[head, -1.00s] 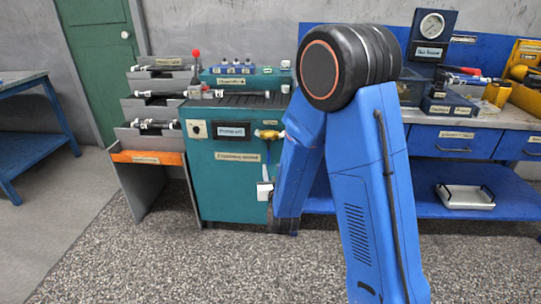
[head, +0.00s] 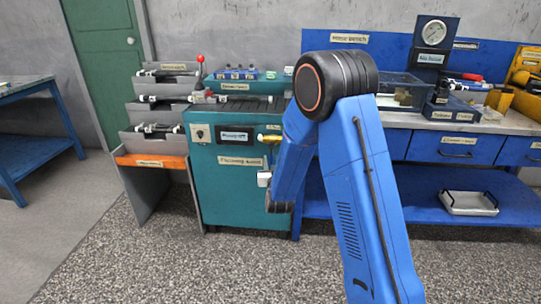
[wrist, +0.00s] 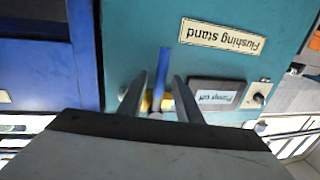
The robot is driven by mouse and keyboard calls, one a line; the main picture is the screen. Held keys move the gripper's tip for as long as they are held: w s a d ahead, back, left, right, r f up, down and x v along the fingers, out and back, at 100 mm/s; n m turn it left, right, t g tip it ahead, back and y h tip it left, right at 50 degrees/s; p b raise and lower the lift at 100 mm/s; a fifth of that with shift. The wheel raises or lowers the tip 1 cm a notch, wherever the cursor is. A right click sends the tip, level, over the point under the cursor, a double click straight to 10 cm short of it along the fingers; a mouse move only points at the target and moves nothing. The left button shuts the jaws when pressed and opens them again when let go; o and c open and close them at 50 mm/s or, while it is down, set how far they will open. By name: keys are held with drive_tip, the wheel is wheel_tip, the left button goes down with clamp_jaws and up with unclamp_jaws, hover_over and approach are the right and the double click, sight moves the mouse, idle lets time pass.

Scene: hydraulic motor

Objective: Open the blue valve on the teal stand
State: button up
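The teal flushing stand (head: 240,205) is left of my arm in the head view, and its teal front also shows upside down in the wrist view (wrist: 140,25). The valve has a yellow body (head: 270,138), seen on the stand's upper right front. Its blue lever (wrist: 162,70) shows in the wrist view, running from the yellow body toward the "Flushing stand" label. My gripper (wrist: 158,92) is open, with one finger on each side of the lever and gaps visible. In the head view my arm partly hides the gripper and valve.
A "Pump off" display (head: 234,136) and a knob (head: 200,134) are on the stand's front beside the valve. A grey rack (head: 150,120) stands left. The blue workbench (head: 455,208) is close on the right. The speckled floor in front is clear.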

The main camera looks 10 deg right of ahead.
sight(271, 154)
drive_tip(key=w, duration=0.5)
drive_tip(key=shift+w+d, duration=0.3)
drive_tip(key=shift+d, duration=0.05)
clamp_jaws()
